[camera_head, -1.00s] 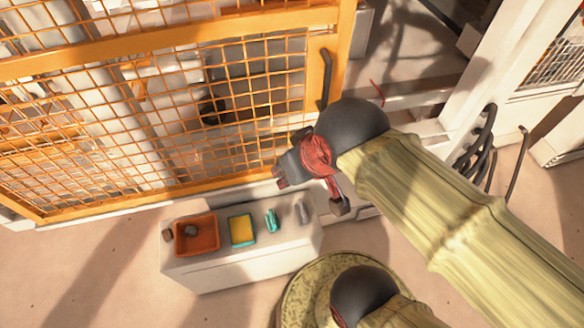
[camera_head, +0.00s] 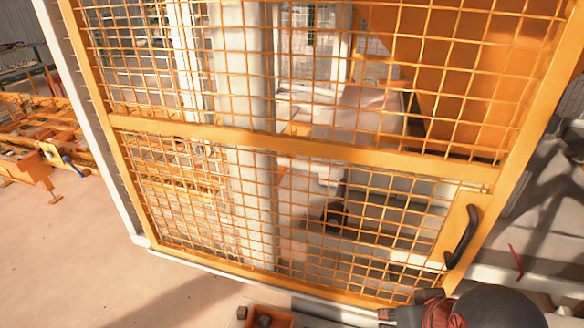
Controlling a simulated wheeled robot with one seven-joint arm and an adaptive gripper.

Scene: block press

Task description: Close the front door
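The front door (camera_head: 300,146) is an orange frame with wire mesh and fills most of the view. Its black handle (camera_head: 463,237) is on the door's right edge, low down. My gripper (camera_head: 388,315) is at the bottom edge of the picture, below and left of the handle and apart from it. It is partly cut off, and its fingers are too small to tell open from shut. Whether the door touches its frame on the right is unclear.
An orange bin (camera_head: 266,317) shows at the bottom edge, left of my gripper. The floor (camera_head: 60,250) at the left is clear. Orange machinery (camera_head: 45,140) stands at the far left. A white post and rail (camera_head: 520,285) lie right of the door.

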